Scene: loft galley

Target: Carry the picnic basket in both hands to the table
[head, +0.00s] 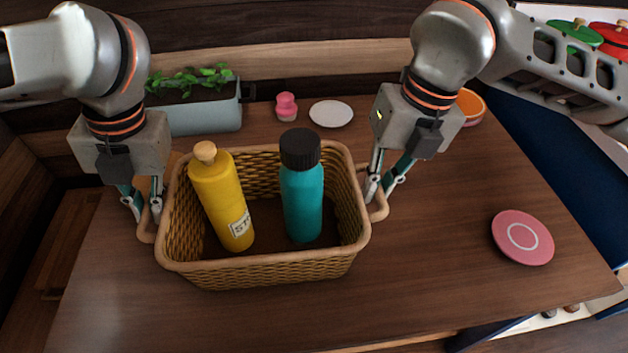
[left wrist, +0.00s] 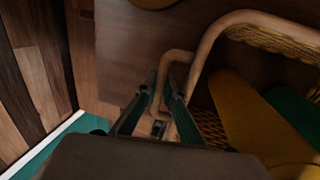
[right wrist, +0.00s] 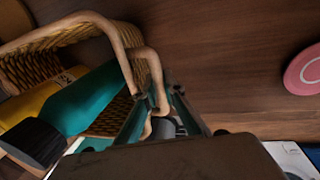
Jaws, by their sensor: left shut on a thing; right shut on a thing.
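The wicker picnic basket (head: 262,271) is in the middle of the head view, over the wooden table (head: 430,290). It holds a yellow bottle (head: 222,200) with a cork-coloured top and a teal bottle (head: 302,205) with a black cap, both standing inside. My left gripper (head: 148,208) is shut on the basket's left handle, which also shows in the left wrist view (left wrist: 178,57). My right gripper (head: 379,190) is shut on the right handle, also seen in the right wrist view (right wrist: 152,62). I cannot tell whether the basket's bottom touches the tabletop.
A planter (head: 205,112) with green leaves, a pink object (head: 286,107), a white plate (head: 331,113) and an orange bowl (head: 470,105) stand along the back. A pink plate (head: 522,238) lies at the right. The table between basket and pink plate is clear.

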